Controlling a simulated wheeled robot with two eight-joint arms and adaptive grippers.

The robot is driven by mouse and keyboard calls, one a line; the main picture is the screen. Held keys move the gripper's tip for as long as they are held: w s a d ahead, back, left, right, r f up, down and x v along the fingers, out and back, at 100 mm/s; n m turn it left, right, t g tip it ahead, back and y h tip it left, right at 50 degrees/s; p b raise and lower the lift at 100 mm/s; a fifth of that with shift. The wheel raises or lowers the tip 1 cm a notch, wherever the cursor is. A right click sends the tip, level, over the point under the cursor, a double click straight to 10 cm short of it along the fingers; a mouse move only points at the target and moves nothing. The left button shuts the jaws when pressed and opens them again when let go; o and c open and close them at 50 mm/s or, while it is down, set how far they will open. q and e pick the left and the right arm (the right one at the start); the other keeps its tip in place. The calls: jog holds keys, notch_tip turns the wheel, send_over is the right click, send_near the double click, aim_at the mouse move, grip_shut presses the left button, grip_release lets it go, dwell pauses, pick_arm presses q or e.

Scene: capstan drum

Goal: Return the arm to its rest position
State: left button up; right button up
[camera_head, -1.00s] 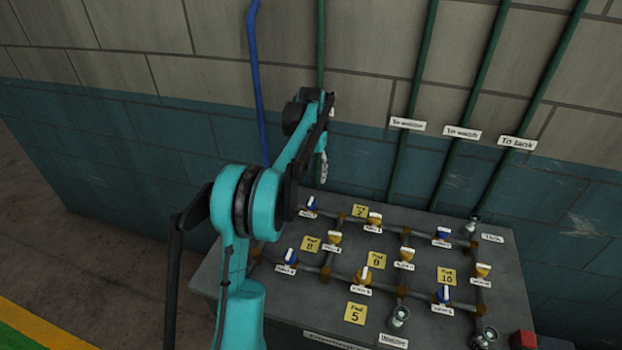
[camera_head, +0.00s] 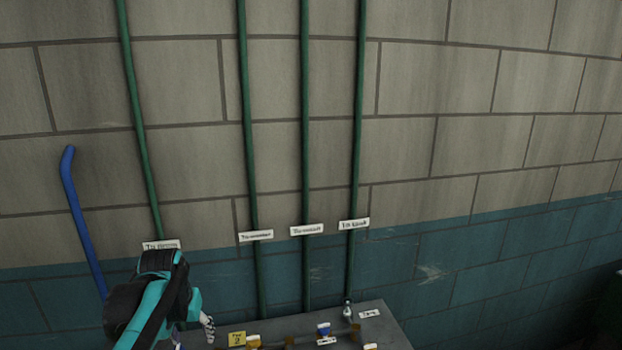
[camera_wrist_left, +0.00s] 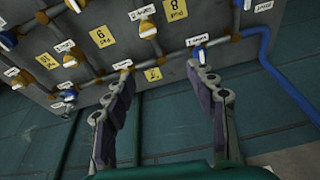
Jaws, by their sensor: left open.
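My left arm, teal and black, is at the lower left of the head view, and part of its gripper (camera_head: 207,326) shows beside the panel's left end. In the left wrist view the gripper (camera_wrist_left: 160,70) is open, with its two fingers wide apart and nothing between them. The grey valve panel (camera_wrist_left: 108,12) lies beyond the fingertips. A blue-handled valve (camera_wrist_left: 198,53) appears close to the right fingertip; I cannot tell whether they touch. My right gripper is not in view.
The panel top (camera_head: 375,306) is cut off by the bottom edge of the head view. Green pipes (camera_head: 305,130) and a blue pipe (camera_head: 82,225) run up the block wall (camera_head: 480,130) behind it. The wall area to the right is clear.

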pick_arm(q)
jog(key=s+d+f+t, duration=0.1)
jog(key=s+d+f, duration=0.1)
jog(key=s, duration=0.4)
jog(key=s+d+f+m+t, duration=0.1)
jog(key=s+d+f, duration=0.2)
jog(key=s, duration=0.3)
jog(key=s+d+f+t+b, duration=0.1)
jog(key=s+d+f+t, duration=0.1)
jog(key=s, duration=0.4)
jog(key=shift+d+f+h, duration=0.3)
jog(key=shift+d+f, duration=0.25)
jog(key=shift+d, duration=0.7)
